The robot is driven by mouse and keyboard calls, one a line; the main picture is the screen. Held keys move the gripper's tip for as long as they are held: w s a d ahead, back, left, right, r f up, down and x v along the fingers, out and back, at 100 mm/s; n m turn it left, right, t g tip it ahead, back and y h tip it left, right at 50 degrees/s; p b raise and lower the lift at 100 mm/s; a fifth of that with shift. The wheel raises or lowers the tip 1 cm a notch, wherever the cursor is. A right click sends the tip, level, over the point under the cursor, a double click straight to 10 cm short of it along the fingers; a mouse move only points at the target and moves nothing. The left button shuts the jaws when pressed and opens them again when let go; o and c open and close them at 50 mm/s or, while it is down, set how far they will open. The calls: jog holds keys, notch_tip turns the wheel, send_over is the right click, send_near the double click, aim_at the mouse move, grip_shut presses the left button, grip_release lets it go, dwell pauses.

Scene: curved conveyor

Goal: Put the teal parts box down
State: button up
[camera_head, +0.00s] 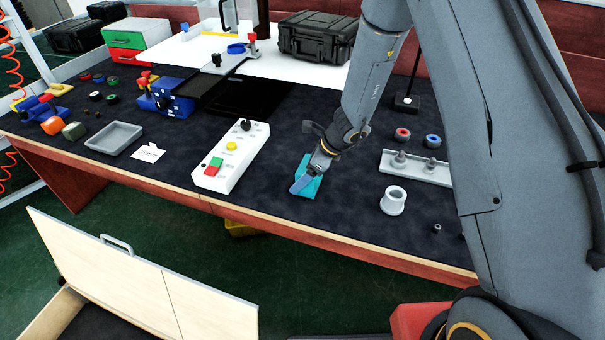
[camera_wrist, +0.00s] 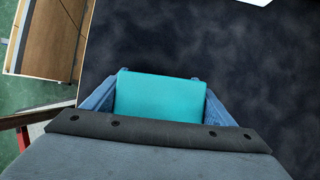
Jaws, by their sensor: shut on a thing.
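The teal parts box (camera_head: 306,179) is at my gripper (camera_head: 311,182) over the front middle of the dark worktable, to the right of the white control box. In the wrist view the teal box (camera_wrist: 160,95) fills the space between the two blue fingers of my gripper (camera_wrist: 158,100). My gripper is shut on it. The box's underside is hidden, so I cannot tell whether it touches the table mat (camera_head: 340,205).
The white control box (camera_head: 231,158) with coloured buttons stands to the left. A white ring-shaped part (camera_head: 394,200) and a grey rack (camera_head: 415,166) with pegs are to the right. A grey tray (camera_head: 115,138) lies farther left. The mat around the teal box is clear.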

jog(key=o, duration=1.3)
jog(key=shift+f, duration=0.1)
jog(key=shift+r, duration=0.2)
jog(key=shift+b+v, duration=0.95)
jog(key=shift+v, duration=5.1)
jog(key=s+d+r+n+h, duration=0.2)
jog(key=s+d+n, duration=0.2)
jog(key=s+n, duration=0.3)
jog(key=s+d+r+n+h, duration=0.1)
jog(key=s+d+r+n, duration=0.2)
jog(key=s+n, duration=0.4)
jog(key=s+d+r+n+h, duration=0.2)
jog(key=s+d+n, duration=0.3)
jog(key=s+n, duration=0.2)
jog(key=shift+d+r+n+g+h, duration=0.3)
jog(key=shift+d+n+g, duration=0.1)
jog(key=shift+n, duration=0.1)
